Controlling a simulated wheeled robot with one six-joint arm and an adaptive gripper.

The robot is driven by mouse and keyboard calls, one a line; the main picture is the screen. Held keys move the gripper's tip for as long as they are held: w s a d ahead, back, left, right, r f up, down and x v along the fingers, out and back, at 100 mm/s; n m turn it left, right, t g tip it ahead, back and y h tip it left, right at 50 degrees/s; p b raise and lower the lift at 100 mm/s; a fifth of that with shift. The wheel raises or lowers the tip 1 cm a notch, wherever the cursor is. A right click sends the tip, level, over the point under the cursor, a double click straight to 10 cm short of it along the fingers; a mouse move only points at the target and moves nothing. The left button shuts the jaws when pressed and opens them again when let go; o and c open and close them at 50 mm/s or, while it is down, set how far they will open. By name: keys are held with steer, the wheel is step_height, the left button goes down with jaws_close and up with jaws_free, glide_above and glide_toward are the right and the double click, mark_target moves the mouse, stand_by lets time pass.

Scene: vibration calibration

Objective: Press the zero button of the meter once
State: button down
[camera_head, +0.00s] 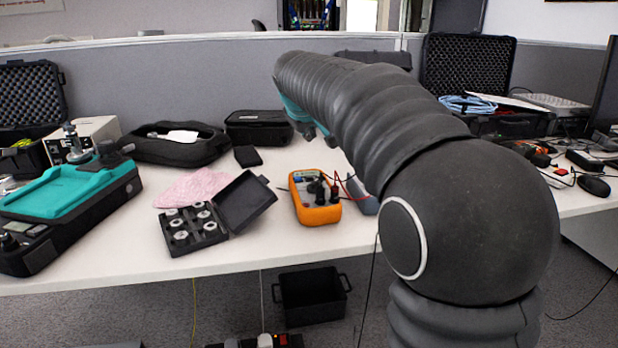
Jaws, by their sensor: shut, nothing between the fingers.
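An orange-cased meter (316,213) lies on the white table right of centre, with dark plugs and red and black leads at its top. Its buttons are too small to tell apart, so I cannot make out the zero button. My arm reaches in from the right and bends down behind. My gripper (318,135) shows only in part beneath the arm's far end, shut and empty. In the picture it is above the meter, apart from it; its distance in depth is hard to judge.
An open case of metal pieces (192,230) sits left of the meter, near a pink cloth (196,187). A teal-and-black unit (65,190) stands far left. Black cases (258,127) line the back. A monitor edge, mouse (593,186) and cables are at right.

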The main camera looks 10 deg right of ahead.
mark_target(308, 178)
steer(key=shift+f+b, duration=2.3)
steer(key=shift+f, duration=1.75)
steer(key=shift+f+b, duration=0.35)
steer(key=shift+f, duration=0.05)
steer(key=shift+f+b, duration=0.3)
steer(key=shift+f, duration=0.1)
steer(key=shift+r, duration=0.1)
steer(key=shift+r+p, duration=0.7)
steer(key=shift+r, duration=0.05)
steer(key=shift+r+p, duration=2.05)
steer(key=shift+r, duration=0.5)
